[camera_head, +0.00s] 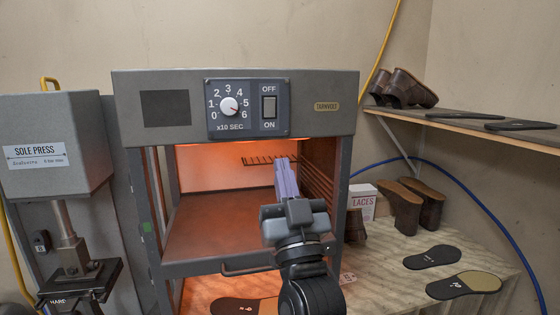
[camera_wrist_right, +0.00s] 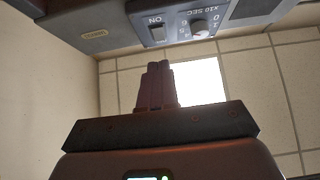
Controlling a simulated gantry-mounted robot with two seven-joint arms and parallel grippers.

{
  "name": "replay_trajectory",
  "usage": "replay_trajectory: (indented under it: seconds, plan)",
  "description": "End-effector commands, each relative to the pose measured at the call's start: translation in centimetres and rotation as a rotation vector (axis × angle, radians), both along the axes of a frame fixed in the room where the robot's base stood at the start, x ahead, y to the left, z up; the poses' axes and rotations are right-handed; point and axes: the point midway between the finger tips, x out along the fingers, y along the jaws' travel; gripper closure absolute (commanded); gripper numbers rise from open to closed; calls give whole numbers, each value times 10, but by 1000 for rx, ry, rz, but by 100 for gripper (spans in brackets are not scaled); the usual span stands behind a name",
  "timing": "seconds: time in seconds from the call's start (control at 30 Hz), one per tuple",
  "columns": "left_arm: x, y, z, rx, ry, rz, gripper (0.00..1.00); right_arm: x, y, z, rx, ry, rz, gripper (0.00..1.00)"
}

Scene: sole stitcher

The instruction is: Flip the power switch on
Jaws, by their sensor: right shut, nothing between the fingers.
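The power switch (camera_head: 269,107) is a grey rocker on the dark control panel (camera_head: 215,124) of the oven-like machine, with OFF printed above it and ON below. I cannot tell which way it is tipped. My right gripper (camera_head: 284,162) is shut and empty, its fingers pointing up, below the panel and in front of the lit opening. In the right wrist view the switch (camera_wrist_right: 157,33) appears upside down, just beyond the shut fingertips (camera_wrist_right: 157,65), with a gap between them. My left gripper is not in view.
A dial (camera_head: 229,105) numbered 0 to 6 sits left of the switch. A door handle (camera_head: 247,267) is low on the machine's front. A sole press (camera_head: 50,140) stands at left. Soles and shoes lie on the table (camera_head: 395,285) and shelf (camera_head: 500,132) at right.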

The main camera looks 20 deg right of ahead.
Motion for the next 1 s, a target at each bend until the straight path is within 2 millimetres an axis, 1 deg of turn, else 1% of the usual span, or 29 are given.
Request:
replay_trajectory:
  seconds: [0.03,0.2,0.4,0.8,0.87,0.93,0.97,1.0]
  plan:
    - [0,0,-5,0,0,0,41,-4,1,-8,2,1,1,100]
    - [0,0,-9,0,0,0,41,-12,2,-17,0,1,0,100]
    - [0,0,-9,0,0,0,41,-14,2,-18,1,0,-1,100]
    - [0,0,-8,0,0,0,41,-13,2,-20,1,5,0,100]
    - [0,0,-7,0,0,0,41,-11,2,-25,0,18,0,100]
    - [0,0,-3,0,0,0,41,-5,2,-38,0,50,-1,100]
    - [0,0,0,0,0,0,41,-2,2,-46,-1,69,-1,100]
    - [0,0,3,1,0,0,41,2,1,-60,-2,101,-3,100]
